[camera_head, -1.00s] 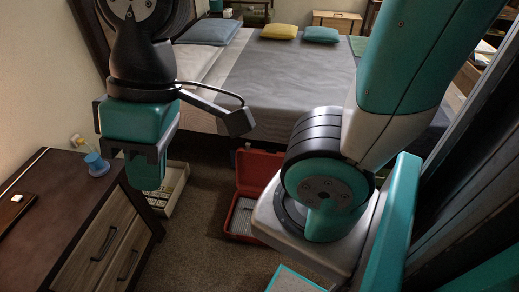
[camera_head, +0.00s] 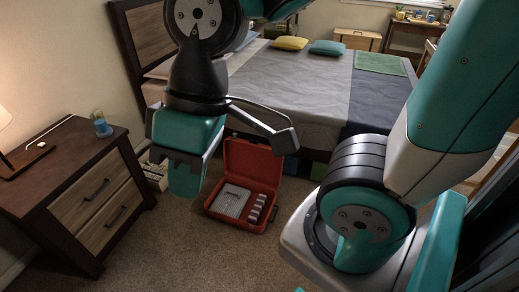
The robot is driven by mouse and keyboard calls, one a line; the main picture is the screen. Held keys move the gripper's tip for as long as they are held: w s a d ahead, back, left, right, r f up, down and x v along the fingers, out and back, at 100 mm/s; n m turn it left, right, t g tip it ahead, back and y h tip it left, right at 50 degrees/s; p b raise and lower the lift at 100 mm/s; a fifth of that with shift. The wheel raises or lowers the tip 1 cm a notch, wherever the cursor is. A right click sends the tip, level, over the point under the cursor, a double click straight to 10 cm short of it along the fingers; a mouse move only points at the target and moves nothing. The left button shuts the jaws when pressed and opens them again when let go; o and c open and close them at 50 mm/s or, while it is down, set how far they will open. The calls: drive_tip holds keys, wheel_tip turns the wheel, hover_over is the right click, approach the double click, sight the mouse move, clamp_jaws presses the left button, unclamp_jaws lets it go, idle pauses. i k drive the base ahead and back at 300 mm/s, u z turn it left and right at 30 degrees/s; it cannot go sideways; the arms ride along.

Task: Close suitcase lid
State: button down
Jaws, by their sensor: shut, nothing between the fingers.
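A red suitcase stands open on the carpet in front of the bed. Its lid (camera_head: 252,165) is raised at the back, towards the bed. Its base (camera_head: 240,222) lies flat and holds a light grey insert (camera_head: 231,201) and several small grey cylinders (camera_head: 257,208) in a row. My gripper (camera_head: 185,183) is shut and empty. In the picture it hangs just left of the suitcase, with a clear gap to it in the image; its real distance is hard to tell.
A dark wooden nightstand (camera_head: 90,205) with drawers stands at the left. A light box (camera_head: 155,172) sits between it and the bed (camera_head: 300,85). Carpet (camera_head: 180,255) is free in front of the suitcase. My own arm covers the right side.

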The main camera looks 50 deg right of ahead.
sight(252, 161)
drive_tip(key=z, duration=0.6)
drive_tip(key=i, duration=0.8)
drive_tip(key=z, duration=0.7)
drive_tip(key=k, duration=0.45)
drive_tip(key=z, duration=0.4)
drive_tip(key=i, duration=1.2)
drive_tip(key=u, duration=0.55)
